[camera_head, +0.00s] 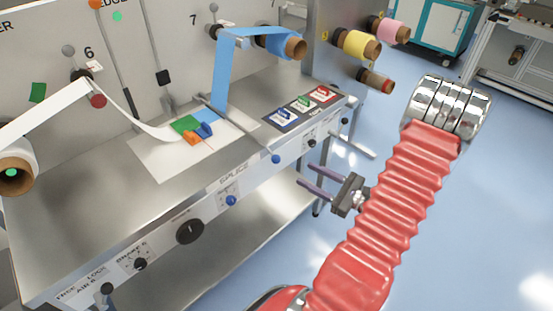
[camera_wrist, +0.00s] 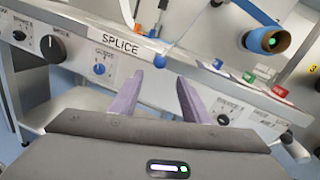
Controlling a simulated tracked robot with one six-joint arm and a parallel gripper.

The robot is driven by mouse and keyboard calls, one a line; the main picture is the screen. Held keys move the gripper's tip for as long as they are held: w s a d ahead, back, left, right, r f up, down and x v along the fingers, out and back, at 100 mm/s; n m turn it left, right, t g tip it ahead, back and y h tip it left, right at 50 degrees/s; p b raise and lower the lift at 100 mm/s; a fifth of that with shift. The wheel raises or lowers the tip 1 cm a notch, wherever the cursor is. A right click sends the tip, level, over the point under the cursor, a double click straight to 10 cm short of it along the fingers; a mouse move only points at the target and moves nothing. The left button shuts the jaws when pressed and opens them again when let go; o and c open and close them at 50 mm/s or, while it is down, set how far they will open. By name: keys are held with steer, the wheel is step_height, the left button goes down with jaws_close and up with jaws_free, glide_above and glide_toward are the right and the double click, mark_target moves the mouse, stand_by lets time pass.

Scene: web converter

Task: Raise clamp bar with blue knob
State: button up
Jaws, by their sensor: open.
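The clamp bar (camera_head: 240,126) is a thin metal rod lying low across the steel tabletop, over the pale blue web. Its blue ball knob (camera_head: 276,159) sticks out past the front edge, above the front panel. My gripper (camera_head: 303,174) is open and empty, in front of the panel, to the right of and a little below that knob in the head view. In the wrist view its two purple fingers (camera_wrist: 160,78) stand apart with nothing between them, pointing at the panel.
A second blue knob (camera_head: 231,200) sits on the front panel below the bar, near the SPLICE label. A black dial (camera_head: 190,231) is further left. Green, orange and blue pieces lie on the white sheet (camera_head: 165,150). A blue roll (camera_head: 275,45) hangs behind.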

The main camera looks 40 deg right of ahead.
mark_target(276, 157)
steer(key=x, duration=1.3)
steer(key=shift+w, duration=0.2)
steer(key=shift+c, duration=0.5)
jaws_close()
steer(key=shift+d, duration=0.1)
